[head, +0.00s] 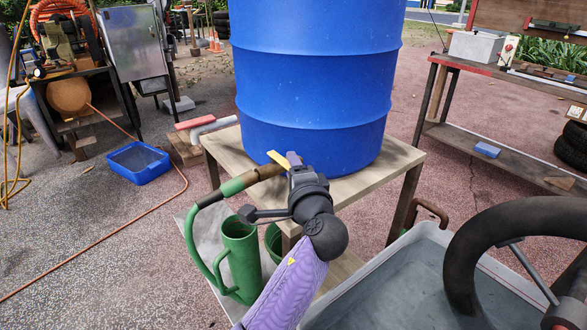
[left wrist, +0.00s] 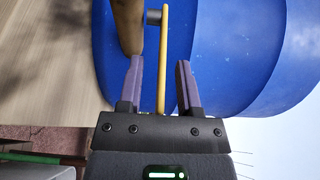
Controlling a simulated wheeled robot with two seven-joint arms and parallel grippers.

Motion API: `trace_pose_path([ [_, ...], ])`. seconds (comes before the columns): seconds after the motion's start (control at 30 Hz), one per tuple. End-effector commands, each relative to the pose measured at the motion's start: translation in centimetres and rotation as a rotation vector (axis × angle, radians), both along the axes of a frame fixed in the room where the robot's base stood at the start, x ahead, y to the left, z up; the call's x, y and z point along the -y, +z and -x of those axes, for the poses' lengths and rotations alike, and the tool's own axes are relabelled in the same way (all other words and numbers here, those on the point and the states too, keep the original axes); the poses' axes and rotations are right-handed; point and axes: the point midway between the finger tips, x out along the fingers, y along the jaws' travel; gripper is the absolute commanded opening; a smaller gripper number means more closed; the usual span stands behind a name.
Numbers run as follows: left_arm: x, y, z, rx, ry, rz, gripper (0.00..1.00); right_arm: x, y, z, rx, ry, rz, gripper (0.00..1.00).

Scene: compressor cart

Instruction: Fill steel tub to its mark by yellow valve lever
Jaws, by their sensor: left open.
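A yellow valve lever (head: 280,160) sits at a brown tap pipe (head: 262,172) in front of a blue barrel (head: 315,70). My left gripper (head: 288,165) is at the lever. In the left wrist view the lever (left wrist: 162,60) stands between the open fingers (left wrist: 160,85) with gaps on both sides, nearer the left finger. The brown pipe (left wrist: 128,25) is close to that finger's tip. A grey tub (head: 355,283), probably the steel tub, is at the lower right. I cannot make out its mark or a water level. My right gripper does not show.
The barrel stands on a wooden stand (head: 395,165). A green hose (head: 188,232) curves from the pipe down beside a green can (head: 238,260). A blue tray (head: 138,162) lies on the ground to the left. A workbench (head: 480,140) stands at the right.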

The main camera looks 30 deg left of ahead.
Motion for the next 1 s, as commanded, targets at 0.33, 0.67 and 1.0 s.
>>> trace_pose_path([
  [0.33, 5.4, 0.2, 5.2, -0.001, -0.002, 0.004, 0.44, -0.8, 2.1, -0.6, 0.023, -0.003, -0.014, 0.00],
  [0.67, 7.1, -0.1, 6.9, -0.001, 0.000, 0.001, 0.44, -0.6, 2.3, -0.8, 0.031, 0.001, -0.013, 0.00],
  [1.0, 6.8, -1.1, 7.3, -0.013, 0.001, 0.046, 0.44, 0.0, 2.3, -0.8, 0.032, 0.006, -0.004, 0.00],
])
